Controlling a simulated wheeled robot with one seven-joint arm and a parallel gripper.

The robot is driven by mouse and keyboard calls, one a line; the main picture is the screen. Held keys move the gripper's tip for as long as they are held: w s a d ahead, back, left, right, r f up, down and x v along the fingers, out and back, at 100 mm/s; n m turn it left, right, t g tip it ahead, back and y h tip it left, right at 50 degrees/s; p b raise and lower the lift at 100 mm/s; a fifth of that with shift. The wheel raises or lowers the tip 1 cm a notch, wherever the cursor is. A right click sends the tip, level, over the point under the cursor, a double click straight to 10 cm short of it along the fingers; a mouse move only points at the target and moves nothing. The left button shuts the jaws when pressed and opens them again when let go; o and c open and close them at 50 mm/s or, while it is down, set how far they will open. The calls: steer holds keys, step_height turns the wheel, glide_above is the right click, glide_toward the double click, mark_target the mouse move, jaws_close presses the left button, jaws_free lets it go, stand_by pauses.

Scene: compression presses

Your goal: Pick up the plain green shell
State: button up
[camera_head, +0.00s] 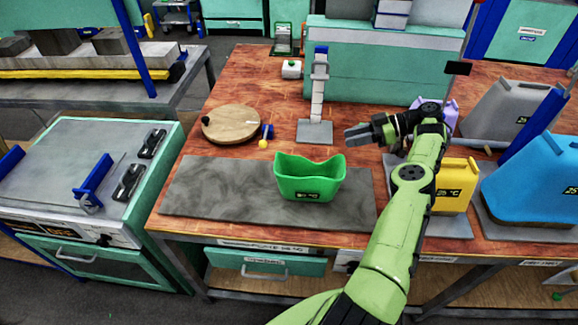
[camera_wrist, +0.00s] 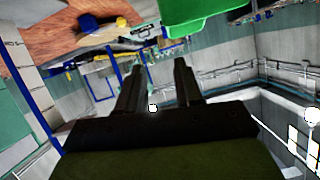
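The green shell (camera_head: 290,178) stands open side up on a grey mat on the wooden bench. It has a wavy rim and a dark label with a °C marking on its front. Part of the green shell also shows at the top edge of the wrist view (camera_wrist: 195,16). My gripper (camera_head: 349,135) is behind and to the right of the shell in the head view, apart from it, with its fingers toward the left. In the wrist view my gripper (camera_wrist: 159,72) has its two fingers spread with nothing between them.
The grey mat (camera_head: 220,205) lies along the bench front. A round wooden board (camera_head: 230,124) and an upright grey stand (camera_head: 317,100) are behind it. A yellow shell (camera_head: 455,185), a blue shell (camera_head: 530,180) and a grey shell (camera_head: 500,110) stand to the right. The mat left of the shell is clear.

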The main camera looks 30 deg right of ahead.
steer(key=x, duration=1.5)
steer(key=shift+a, duration=0.3)
steer(key=shift+r, duration=0.1)
jaws_close()
